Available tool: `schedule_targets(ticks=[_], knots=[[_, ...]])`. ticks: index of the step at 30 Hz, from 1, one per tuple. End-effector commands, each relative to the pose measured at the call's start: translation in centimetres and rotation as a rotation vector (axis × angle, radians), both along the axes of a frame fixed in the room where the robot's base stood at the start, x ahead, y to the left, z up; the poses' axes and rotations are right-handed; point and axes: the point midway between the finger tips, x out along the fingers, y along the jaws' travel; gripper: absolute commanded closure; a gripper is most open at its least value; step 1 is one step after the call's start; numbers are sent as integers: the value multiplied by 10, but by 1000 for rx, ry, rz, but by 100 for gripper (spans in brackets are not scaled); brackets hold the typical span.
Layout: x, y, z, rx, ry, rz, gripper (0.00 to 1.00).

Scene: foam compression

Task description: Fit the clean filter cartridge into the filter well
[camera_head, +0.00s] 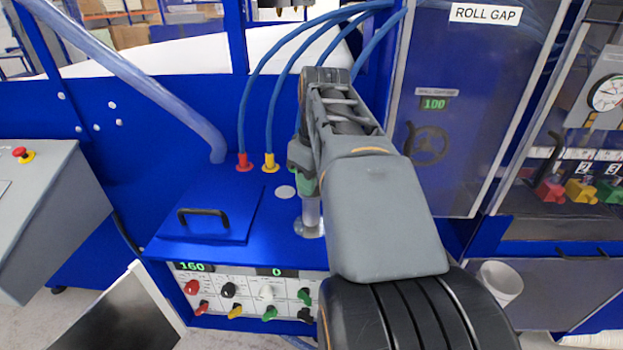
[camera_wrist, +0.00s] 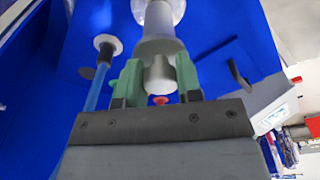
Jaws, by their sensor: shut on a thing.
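My gripper (camera_head: 306,184) is shut on the filter cartridge (camera_head: 311,211), a grey-white cylinder held upright over the blue deck. In the wrist view, my gripper's green fingers (camera_wrist: 159,82) are on either side of the cartridge (camera_wrist: 161,48). The filter well (camera_head: 306,230) shows as a pale round ring on the deck, directly under the cartridge. It also shows in the wrist view (camera_wrist: 174,8) at the cartridge's far end. The cartridge's lower end is at the ring; I cannot tell how deep it sits. My arm hides part of the deck to the right.
A white disc (camera_head: 285,192) lies flush on the deck close by. A hatch with a black handle (camera_head: 203,213) is to the left. Blue hoses (camera_head: 243,115) rise from red and yellow fittings behind. A knob panel (camera_head: 250,292) is below, and a white cup (camera_head: 500,283) at right.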

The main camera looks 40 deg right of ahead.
Motion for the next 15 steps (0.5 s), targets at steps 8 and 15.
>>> schedule_targets(ticks=[8, 15], knots=[[0, 0, -4, 0, -1, 0, 100], [0, 0, -11, 0, 0, 0, 100]])
